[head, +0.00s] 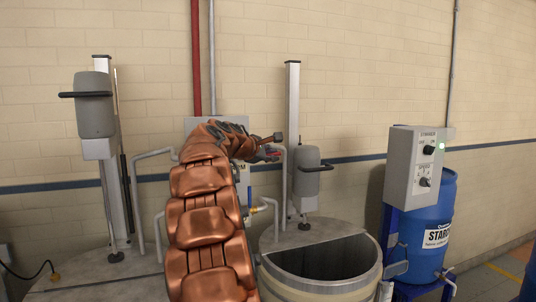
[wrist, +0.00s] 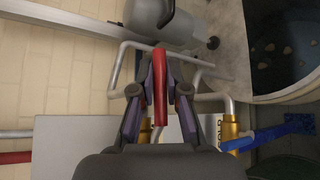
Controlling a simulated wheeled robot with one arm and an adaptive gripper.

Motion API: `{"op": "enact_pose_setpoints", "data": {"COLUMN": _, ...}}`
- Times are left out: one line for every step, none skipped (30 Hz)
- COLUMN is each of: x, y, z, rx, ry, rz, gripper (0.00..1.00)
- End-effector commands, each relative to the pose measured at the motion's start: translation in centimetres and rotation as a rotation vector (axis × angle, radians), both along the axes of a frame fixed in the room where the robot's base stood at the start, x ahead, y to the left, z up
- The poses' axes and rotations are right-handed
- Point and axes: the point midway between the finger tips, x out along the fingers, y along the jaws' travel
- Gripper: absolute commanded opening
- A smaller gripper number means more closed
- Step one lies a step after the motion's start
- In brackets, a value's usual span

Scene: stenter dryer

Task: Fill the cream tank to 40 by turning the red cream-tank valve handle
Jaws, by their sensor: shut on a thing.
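My gripper (wrist: 160,88) is shut on the red valve handle (wrist: 159,72), with one finger on each side of it in the wrist view. In the head view my gripper (head: 262,156) is at the end of my copper-coloured arm, and a small red part of the handle (head: 273,152) shows at its tip. The cream-coloured open tank (head: 322,289) stands below and to the right. Its dark inside shows, but I cannot make out a liquid level there. The tank's rim (wrist: 285,96) is at the upper right of the wrist view. No fill reading is legible.
Grey pipes (wrist: 116,70) run close around my gripper. Brass fittings (wrist: 231,130) and a blue handle (wrist: 275,132) lie to its right in the wrist view. A grey mixer motor (head: 307,172) stands behind the tank. A control box (head: 414,165) and blue starch drum (head: 428,225) are at the right.

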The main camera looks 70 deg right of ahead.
Motion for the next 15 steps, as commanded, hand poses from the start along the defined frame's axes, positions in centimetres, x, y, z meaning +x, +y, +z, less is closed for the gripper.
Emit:
{"op": "enact_pose_setpoints", "data": {"x": 0.12, "y": 0.01, "z": 0.03, "rx": -0.001, "ry": 0.000, "rz": 0.003, "gripper": 0.00}}
{"op": "enact_pose_setpoints", "data": {"x": 0.13, "y": 0.02, "z": 0.03, "rx": -0.001, "ry": 0.000, "rz": 0.003, "gripper": 0.17}}
{"op": "enact_pose_setpoints", "data": {"x": 0.14, "y": 0.03, "z": 0.03, "rx": -0.001, "ry": 0.000, "rz": 0.003, "gripper": 0.21}}
{"op": "enact_pose_setpoints", "data": {"x": 0.15, "y": 0.03, "z": 0.02, "rx": -0.001, "ry": 0.000, "rz": 0.003, "gripper": 0.24}}
{"op": "enact_pose_setpoints", "data": {"x": 0.14, "y": 0.03, "z": 0.03, "rx": -0.001, "ry": 0.000, "rz": 0.003, "gripper": 0.27}}
{"op": "enact_pose_setpoints", "data": {"x": 0.15, "y": 0.04, "z": 0.02, "rx": -0.001, "ry": 0.000, "rz": 0.003, "gripper": 0.31}}
{"op": "enact_pose_setpoints", "data": {"x": 0.15, "y": 0.04, "z": 0.02, "rx": -0.001, "ry": 0.000, "rz": 0.003, "gripper": 0.34}}
{"op": "enact_pose_setpoints", "data": {"x": 0.15, "y": 0.04, "z": 0.02, "rx": -0.001, "ry": 0.000, "rz": 0.003, "gripper": 0.37}}
{"op": "enact_pose_setpoints", "data": {"x": 0.15, "y": 0.04, "z": 0.02, "rx": -0.001, "ry": 0.000, "rz": 0.003, "gripper": 0.40}}
{"op": "enact_pose_setpoints", "data": {"x": 0.15, "y": 0.04, "z": 0.02, "rx": -0.001, "ry": 0.000, "rz": 0.003, "gripper": 0.40}}
{"op": "enact_pose_setpoints", "data": {"x": 0.15, "y": 0.04, "z": 0.02, "rx": -0.001, "ry": 0.000, "rz": 0.003, "gripper": 0.40}}
{"op": "enact_pose_setpoints", "data": {"x": 0.14, "y": 0.05, "z": 0.00, "rx": 0.000, "ry": 0.001, "rz": 0.002, "gripper": 0.40}}
{"op": "enact_pose_setpoints", "data": {"x": 0.15, "y": 0.05, "z": 0.00, "rx": 0.000, "ry": 0.001, "rz": 0.002, "gripper": 0.40}}
{"op": "enact_pose_setpoints", "data": {"x": 0.15, "y": 0.05, "z": 0.00, "rx": 0.000, "ry": 0.001, "rz": 0.002, "gripper": 0.40}}
{"op": "enact_pose_setpoints", "data": {"x": 0.15, "y": 0.05, "z": 0.00, "rx": 0.000, "ry": 0.001, "rz": 0.002, "gripper": 0.40}}
